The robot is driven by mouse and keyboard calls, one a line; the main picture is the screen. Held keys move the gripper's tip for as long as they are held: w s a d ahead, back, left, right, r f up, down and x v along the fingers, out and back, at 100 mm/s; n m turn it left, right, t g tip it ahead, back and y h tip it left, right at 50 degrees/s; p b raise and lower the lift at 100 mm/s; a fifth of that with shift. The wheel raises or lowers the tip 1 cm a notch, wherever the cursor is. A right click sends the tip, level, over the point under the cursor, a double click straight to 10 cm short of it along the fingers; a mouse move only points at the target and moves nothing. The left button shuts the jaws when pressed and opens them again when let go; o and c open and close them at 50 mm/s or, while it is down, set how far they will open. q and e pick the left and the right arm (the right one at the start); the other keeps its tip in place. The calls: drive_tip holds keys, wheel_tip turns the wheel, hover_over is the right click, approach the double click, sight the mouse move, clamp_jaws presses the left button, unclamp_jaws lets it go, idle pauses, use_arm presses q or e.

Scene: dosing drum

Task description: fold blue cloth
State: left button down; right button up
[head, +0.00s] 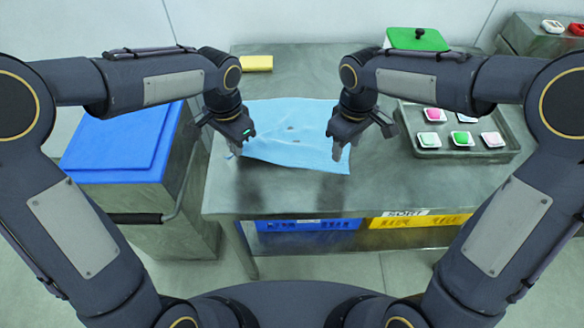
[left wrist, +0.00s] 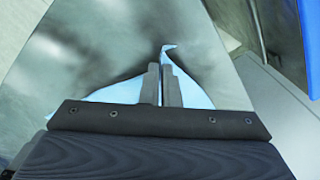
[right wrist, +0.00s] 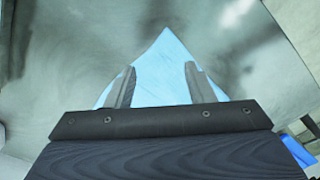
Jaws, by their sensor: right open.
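The light blue cloth (head: 290,130) lies nearly flat on the metal table, with small creases near its middle and a slightly raised near left edge. My left gripper (head: 235,150) is at the cloth's near left corner. In the left wrist view its fingers (left wrist: 162,80) are together on the cloth, and a small tip of it sticks out past them. My right gripper (head: 340,150) is at the near right corner. In the right wrist view its fingers (right wrist: 158,85) are apart, with the pointed cloth corner (right wrist: 163,55) showing between and beyond them.
A tray (head: 425,152) with several small coloured items stands right of the cloth. A green-lidded box (head: 415,40) and a yellow sponge-like block (head: 257,63) sit at the back. A blue-lidded bin (head: 125,145) stands left of the table (head: 300,200). Blue and yellow bins are below.

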sight(337, 169)
drive_tip(key=r, duration=0.1)
drive_tip(key=s+a+r, duration=0.1)
drive_tip(key=r, duration=0.3)
drive_tip(key=shift+s+a+r, duration=0.1)
drive_tip(key=shift+s+a, duration=0.15)
drive_tip(key=shift+s, duration=0.05)
drive_tip(key=shift+c, duration=0.5)
wheel_tip(337, 169, down, 10)
drive_tip(key=shift+w+r, duration=0.1)
drive_tip(key=shift+c, duration=0.3)
clamp_jaws()
drive_tip(key=shift+r, duration=2.5)
